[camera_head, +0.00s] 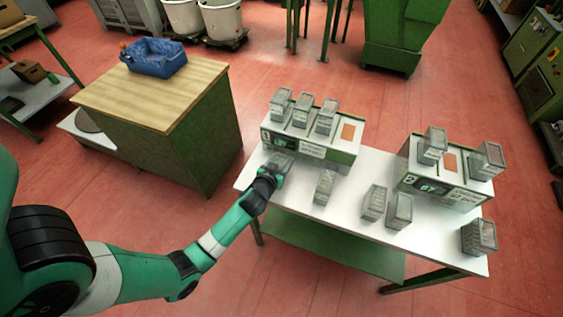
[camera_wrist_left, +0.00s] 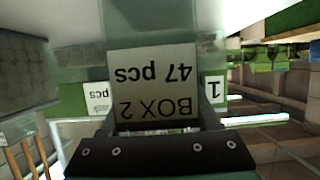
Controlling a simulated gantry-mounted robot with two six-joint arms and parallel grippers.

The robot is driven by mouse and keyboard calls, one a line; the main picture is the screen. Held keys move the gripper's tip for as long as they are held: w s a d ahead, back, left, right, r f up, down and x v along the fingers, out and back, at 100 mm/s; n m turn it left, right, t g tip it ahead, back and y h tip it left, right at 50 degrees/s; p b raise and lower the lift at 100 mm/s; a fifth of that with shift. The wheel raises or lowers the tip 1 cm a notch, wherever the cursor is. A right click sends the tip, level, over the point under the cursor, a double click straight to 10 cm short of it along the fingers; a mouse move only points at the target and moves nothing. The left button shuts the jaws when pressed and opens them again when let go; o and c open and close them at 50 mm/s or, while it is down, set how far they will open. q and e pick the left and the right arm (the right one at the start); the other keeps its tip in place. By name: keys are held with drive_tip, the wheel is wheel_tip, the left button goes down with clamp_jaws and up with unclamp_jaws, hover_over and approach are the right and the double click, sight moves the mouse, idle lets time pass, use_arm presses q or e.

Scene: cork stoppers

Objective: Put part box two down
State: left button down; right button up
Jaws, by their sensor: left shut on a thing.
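Part box two (camera_wrist_left: 154,82) fills the middle of the left wrist view, its label reading "BOX 2, 47 pcs" upside down. My left gripper (camera_head: 275,171) is shut on it, at the left end of the white table (camera_head: 345,217), in front of the station marked 1 (camera_head: 325,155). In the head view the box (camera_head: 284,160) is a small grey shape partly hidden by the gripper. I cannot tell whether its base touches the table. My right gripper is not in view.
Three clear boxes (camera_head: 302,110) stand on station 1. Two more (camera_head: 432,146) stand on the station marked 2 (camera_head: 437,188). Several boxes (camera_head: 324,187) stand along the table front, one (camera_head: 479,237) near the right end. A wooden-topped cabinet (camera_head: 150,95) with a blue bin (camera_head: 153,60) stands left.

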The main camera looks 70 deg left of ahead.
use_arm(q)
drive_tip(key=shift+f, duration=0.2)
drive_tip(key=shift+c, duration=0.6)
unclamp_jaws()
drive_tip(key=shift+r, duration=0.15)
drive_tip(key=shift+s+d+r, duration=0.1)
drive_tip(key=shift+d+r, duration=0.05)
drive_tip(key=shift+r, duration=0.05)
drive_tip(key=p+v, duration=0.2)
drive_tip(key=v, duration=0.9)
drive_tip(key=shift+s+d, duration=0.2)
drive_tip(key=shift+r, duration=0.15)
